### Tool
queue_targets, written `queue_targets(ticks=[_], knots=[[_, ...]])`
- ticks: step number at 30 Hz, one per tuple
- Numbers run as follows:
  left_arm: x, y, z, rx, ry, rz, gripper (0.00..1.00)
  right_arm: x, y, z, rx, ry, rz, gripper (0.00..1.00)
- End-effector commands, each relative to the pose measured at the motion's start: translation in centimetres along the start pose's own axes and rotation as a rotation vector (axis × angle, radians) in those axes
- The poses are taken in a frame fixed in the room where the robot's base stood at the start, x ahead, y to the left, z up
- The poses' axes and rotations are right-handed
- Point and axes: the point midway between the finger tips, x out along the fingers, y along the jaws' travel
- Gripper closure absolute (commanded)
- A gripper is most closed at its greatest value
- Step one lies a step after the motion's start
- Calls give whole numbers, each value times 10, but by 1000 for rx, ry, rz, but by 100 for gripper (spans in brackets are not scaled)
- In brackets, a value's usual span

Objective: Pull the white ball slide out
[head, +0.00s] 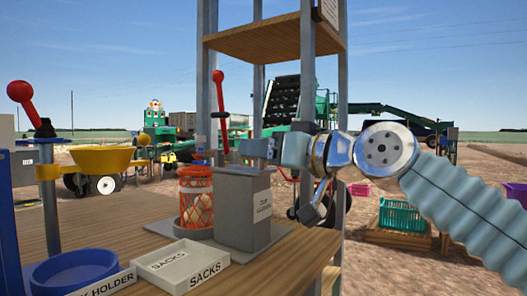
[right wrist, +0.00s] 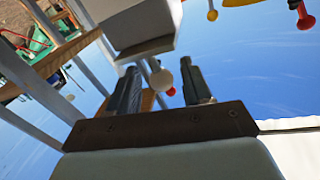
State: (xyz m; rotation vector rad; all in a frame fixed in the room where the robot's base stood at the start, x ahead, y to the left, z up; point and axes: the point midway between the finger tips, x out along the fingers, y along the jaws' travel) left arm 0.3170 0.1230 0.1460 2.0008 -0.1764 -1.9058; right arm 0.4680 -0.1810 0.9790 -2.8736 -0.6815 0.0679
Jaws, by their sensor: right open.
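In the head view my right gripper (head: 250,148) reaches in from the right at the top of a grey labelled box (head: 240,215). The ball and slide are not distinguishable in the head view. My left gripper is not in view.
An orange mesh cylinder (head: 196,200) stands left of the grey box, with a red-knobbed lever (head: 219,100) behind. A white SACKS tray (head: 180,262), blue ring holder (head: 75,268) and yellow bowl (head: 100,160) are on the left. A metal frame (head: 307,80) rises close to my right arm.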

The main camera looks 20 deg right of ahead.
Motion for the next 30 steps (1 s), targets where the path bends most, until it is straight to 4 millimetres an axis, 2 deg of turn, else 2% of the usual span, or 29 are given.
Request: queue_targets(ticks=[5,12,18,23,30], knots=[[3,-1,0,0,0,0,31,-27,0,0,-2,5,1,51],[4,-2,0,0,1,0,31,-87,0,-1,0,5,1,51],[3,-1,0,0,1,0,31,-123,0,0,-1,2,1,51],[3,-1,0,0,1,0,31,-135,0,0,-1,1,0,51],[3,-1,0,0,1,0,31,-137,0,0,0,0,1,51]])
